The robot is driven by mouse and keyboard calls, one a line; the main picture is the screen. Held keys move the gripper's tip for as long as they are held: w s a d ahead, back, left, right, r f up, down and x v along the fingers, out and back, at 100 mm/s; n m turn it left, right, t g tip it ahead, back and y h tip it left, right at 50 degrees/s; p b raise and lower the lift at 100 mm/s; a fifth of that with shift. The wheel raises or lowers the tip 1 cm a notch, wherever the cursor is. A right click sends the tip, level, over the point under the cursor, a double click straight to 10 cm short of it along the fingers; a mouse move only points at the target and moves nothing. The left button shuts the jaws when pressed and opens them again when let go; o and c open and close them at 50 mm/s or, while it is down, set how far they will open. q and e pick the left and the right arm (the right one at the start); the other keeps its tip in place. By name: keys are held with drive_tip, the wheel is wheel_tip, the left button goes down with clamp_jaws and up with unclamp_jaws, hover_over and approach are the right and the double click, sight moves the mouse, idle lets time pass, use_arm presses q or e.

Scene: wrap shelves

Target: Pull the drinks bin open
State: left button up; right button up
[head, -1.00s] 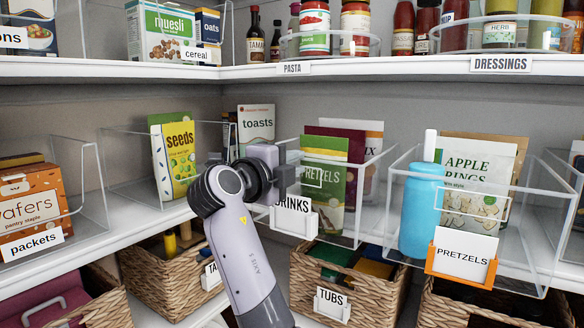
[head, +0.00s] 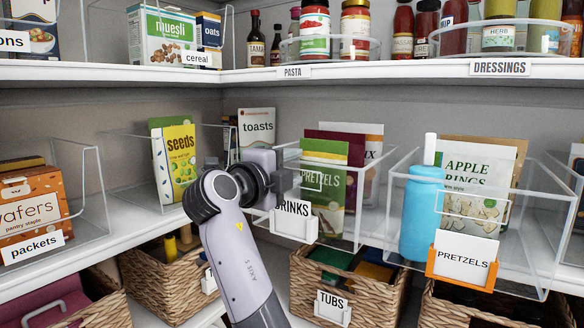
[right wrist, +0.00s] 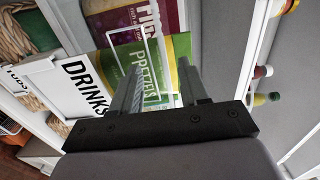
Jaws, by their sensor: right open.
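The drinks bin (head: 350,240) is a clear bin on the middle shelf, with a white DRINKS label (head: 294,222) on its front. It holds a green pretzels pouch (head: 325,178) and other packets. A thin clear handle loop shows on its front, also in the right wrist view (right wrist: 145,32). My right gripper (head: 288,182) is at the bin's front, just above the label. In the right wrist view its two fingers (right wrist: 163,88) are apart, with the handle loop's lower part appearing between them. I cannot tell whether they touch it. My left gripper is out of view.
A clear bin with a blue bottle (head: 421,215) and a PRETZELS label (head: 463,262) stands to the right. A seeds pouch (head: 175,160) is to the left. Wicker baskets (head: 345,285) sit below. The upper shelf (head: 400,75) holds jars and bottles.

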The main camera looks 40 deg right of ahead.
drive_tip(key=v, duration=0.6)
drive_tip(key=shift+a, duration=0.15)
drive_tip(key=shift+s, duration=0.1)
